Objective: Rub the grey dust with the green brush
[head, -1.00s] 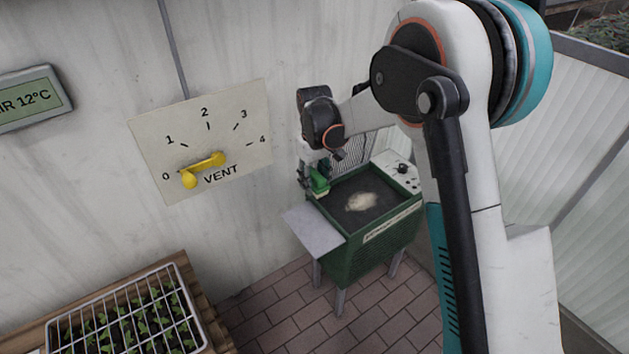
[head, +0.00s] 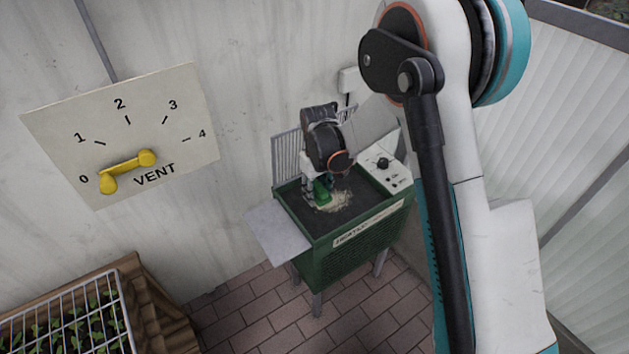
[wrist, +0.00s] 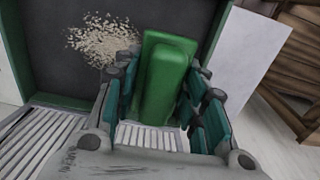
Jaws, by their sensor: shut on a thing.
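The green brush (wrist: 165,75) is in my gripper (wrist: 163,85), whose fingers are shut on its two sides. In the head view the brush (head: 322,191) is low over the dark top of the green heater-like unit (head: 318,242), at the left edge of the dust. I cannot tell whether it touches the surface. The dust (wrist: 103,40) is a pale, grey-beige patch of grains on the dark surface, left of the brush in the wrist view. In the head view the dust (head: 338,201) shows beside and below my gripper (head: 318,190), which partly hides it.
A pale side shelf (head: 278,237) sticks out from the unit's left. A control panel with a black knob (head: 382,163) is at its right. A wall dial with a yellow handle (head: 128,171) is on the left. A seedling tray (head: 70,320) stands at lower left.

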